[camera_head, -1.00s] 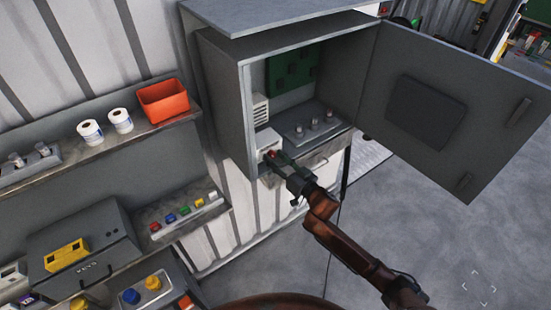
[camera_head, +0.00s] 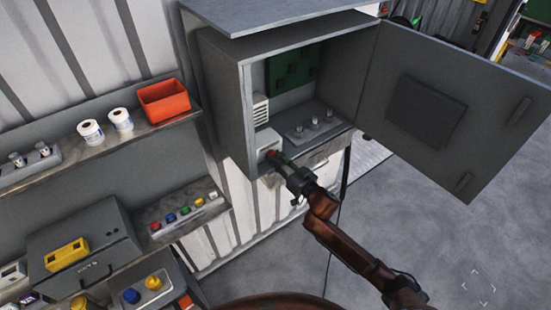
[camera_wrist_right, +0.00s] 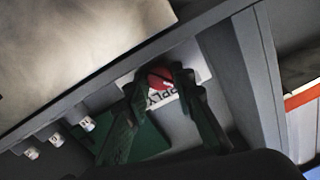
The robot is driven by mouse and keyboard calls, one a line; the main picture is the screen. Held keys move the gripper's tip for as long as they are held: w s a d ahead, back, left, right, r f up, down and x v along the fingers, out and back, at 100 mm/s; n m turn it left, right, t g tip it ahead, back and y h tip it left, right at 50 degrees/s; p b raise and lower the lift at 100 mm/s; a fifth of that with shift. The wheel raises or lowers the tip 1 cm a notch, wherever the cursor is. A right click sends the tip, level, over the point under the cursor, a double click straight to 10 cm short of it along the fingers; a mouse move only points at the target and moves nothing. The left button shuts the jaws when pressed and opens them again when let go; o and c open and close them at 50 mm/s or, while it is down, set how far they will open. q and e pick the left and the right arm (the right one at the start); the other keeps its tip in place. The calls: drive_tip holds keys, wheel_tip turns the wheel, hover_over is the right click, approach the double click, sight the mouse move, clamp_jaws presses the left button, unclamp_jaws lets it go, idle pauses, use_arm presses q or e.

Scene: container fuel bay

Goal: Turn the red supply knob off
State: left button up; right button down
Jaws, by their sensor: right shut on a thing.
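The red supply knob (camera_wrist_right: 160,78) sits on a white box (camera_head: 268,141) at the lower left inside the open grey cabinet (camera_head: 222,110). It also shows as a small red spot in the head view (camera_head: 270,156). A white label with dark letters, partly covered, lies beside the knob in the wrist view. My right gripper (camera_head: 274,159) reaches in from the lower right and is shut on the knob; its two fingers (camera_wrist_right: 160,88) stand on either side of it. The knob's pointer is hard to make out. My left gripper is not in view.
The cabinet door (camera_head: 455,95) stands wide open to the right. Several small silver switches (camera_head: 315,123) sit on a panel to the right of the knob. A shelf on the left holds an orange bin (camera_head: 165,100) and two white rolls (camera_head: 90,131).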

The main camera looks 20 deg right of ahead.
drive_tip(key=shift+r+n+p, duration=0.15)
drive_tip(key=shift+n+p, duration=0.4)
drive_tip(key=shift+n, duration=0.65)
drive_tip(key=n, duration=0.2)
drive_tip(key=shift+n+p, duration=0.3)
drive_tip(key=shift+p, duration=0.1)
drive_tip(key=n+p, duration=0.1)
drive_tip(key=n, duration=0.4)
drive_tip(key=shift+h, duration=0.3)
drive_tip(key=shift+n, duration=0.3)
drive_tip(key=c, duration=1.6)
unclamp_jaws()
